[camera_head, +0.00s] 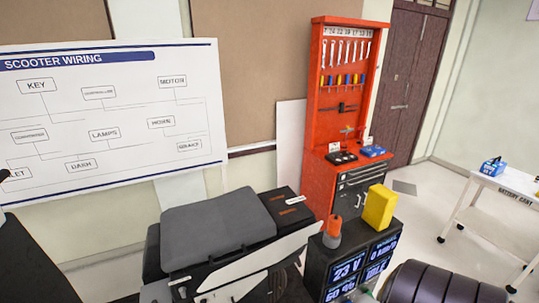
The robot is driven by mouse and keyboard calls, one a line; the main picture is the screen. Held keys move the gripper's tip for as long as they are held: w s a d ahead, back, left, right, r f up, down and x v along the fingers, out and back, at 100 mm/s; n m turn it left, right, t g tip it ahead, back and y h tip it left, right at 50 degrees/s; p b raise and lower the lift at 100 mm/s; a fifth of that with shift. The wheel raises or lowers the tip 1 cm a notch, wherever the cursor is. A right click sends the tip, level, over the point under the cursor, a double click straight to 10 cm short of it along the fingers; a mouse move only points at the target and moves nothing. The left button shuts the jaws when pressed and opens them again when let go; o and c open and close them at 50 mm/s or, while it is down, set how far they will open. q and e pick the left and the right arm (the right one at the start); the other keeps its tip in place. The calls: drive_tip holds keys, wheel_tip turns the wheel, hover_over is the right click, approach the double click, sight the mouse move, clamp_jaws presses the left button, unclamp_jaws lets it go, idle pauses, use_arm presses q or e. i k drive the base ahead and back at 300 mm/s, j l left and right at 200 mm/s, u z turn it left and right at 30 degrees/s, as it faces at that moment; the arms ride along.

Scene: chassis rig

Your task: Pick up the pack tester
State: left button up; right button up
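I cannot tell for sure which thing is the pack tester; no readable label names it. A small orange and grey thing (332,232) stands on the same unit, left of the yellow one. A blue thing (493,167) sits on the white battery cart at the right. Neither gripper can be made out in this view, and nothing is seen touching these things.
A grey scooter seat (217,230) and a black box (286,208) fill the lower middle. A red tool cabinet (319,150) with wrenches and screwdrivers stands behind. The white cart (515,186) is at the right, with clear floor (440,215) left of it.

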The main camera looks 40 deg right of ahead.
sight(381, 202)
drive_tip(key=z, duration=2.35)
drive_tip(key=k+l, duration=0.5)
drive_tip(key=l, duration=0.15)
